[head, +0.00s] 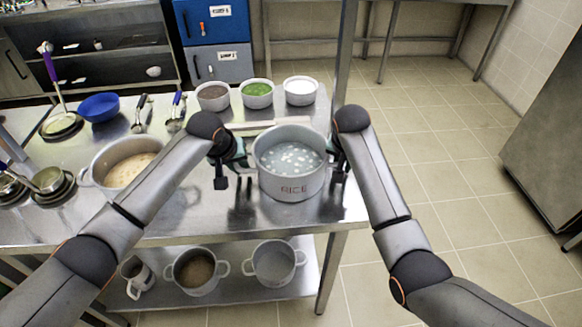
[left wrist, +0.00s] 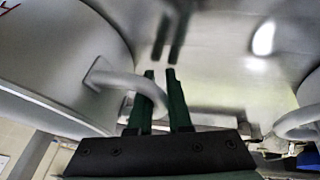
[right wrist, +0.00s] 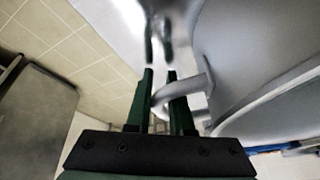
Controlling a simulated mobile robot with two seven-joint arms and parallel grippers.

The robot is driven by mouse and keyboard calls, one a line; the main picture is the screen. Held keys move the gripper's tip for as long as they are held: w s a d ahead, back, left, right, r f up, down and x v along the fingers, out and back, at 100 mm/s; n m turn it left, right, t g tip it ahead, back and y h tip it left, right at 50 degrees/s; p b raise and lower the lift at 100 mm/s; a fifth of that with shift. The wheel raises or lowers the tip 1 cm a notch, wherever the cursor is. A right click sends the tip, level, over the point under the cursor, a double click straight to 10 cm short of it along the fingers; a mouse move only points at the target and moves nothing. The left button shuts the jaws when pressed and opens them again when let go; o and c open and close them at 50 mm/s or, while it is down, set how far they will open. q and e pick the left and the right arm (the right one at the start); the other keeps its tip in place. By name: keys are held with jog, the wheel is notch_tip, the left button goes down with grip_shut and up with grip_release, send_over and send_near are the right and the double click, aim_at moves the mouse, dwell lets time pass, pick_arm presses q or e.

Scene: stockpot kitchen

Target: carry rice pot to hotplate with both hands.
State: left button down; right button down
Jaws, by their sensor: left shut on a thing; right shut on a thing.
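My right gripper (head: 339,160) is shut on the right handle, which shows in the right wrist view (right wrist: 185,90). I cannot make out a hotplate.
Another pot (head: 100,165) with yellowish contents stands to the left. Three small tubs (head: 258,100) and a pale board (head: 250,125) lie behind. A blue bowl (head: 99,107) and ladles are at the back left.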

pick_arm(q)
jog(key=shift+a+f, duration=0.1)
jog(key=shift+a, duration=0.05)
pick_arm(e)
jog(key=shift+d, duration=0.15)
